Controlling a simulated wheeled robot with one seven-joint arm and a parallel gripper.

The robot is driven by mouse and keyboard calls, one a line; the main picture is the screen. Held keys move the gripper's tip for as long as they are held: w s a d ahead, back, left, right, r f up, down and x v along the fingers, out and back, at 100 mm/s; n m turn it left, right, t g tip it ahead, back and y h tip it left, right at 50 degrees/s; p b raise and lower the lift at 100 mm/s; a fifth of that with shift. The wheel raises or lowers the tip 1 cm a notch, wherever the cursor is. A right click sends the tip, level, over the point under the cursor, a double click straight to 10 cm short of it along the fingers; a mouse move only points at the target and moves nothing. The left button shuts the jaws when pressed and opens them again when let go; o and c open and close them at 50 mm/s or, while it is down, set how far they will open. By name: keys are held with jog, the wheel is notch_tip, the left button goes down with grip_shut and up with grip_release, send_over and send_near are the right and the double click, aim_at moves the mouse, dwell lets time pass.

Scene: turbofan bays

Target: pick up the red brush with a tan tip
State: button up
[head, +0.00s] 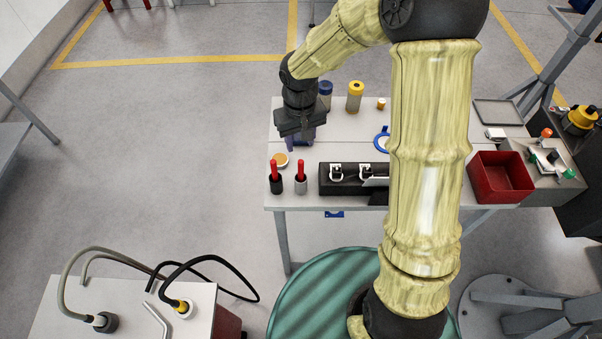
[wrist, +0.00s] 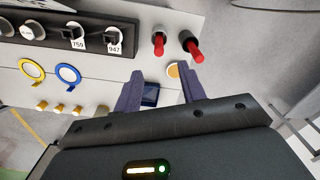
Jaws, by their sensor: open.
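Two red handles stand upright near the table's front left edge in the head view. One red handle (head: 273,167) is in a black cup (head: 276,186), the other red handle (head: 300,167) in a grey cup (head: 300,186). Both show in the wrist view, as the left red handle (wrist: 158,42) and the right red handle (wrist: 193,48). Their lower ends are hidden in the cups, so I cannot tell which has a tan tip. My gripper (head: 300,143) is open above the table behind them. In the wrist view its fingers (wrist: 160,90) are apart and hold nothing.
A round tan-orange piece (head: 281,160) lies behind the cups. A black rack (head: 345,178) with labelled parts stands to their right. A blue ring (head: 382,141), a yellow-topped jar (head: 355,97) and a red bin (head: 499,178) are further right. A dark blue object (wrist: 150,95) shows between my fingers.

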aim_at(301, 168)
notch_tip(301, 168, down, 8)
jog(key=shift+r+p, duration=0.15)
jog(key=shift+p, duration=0.7)
jog(key=shift+w+d+f+p, duration=0.1)
jog(key=shift+f+p, duration=0.6)
jog(key=shift+f, duration=0.6)
jog(key=shift+w+f+p, duration=0.1)
jog(key=shift+f+p, duration=0.6)
jog(key=shift+f, duration=0.6)
jog(key=shift+c, duration=0.2)
grip_shut()
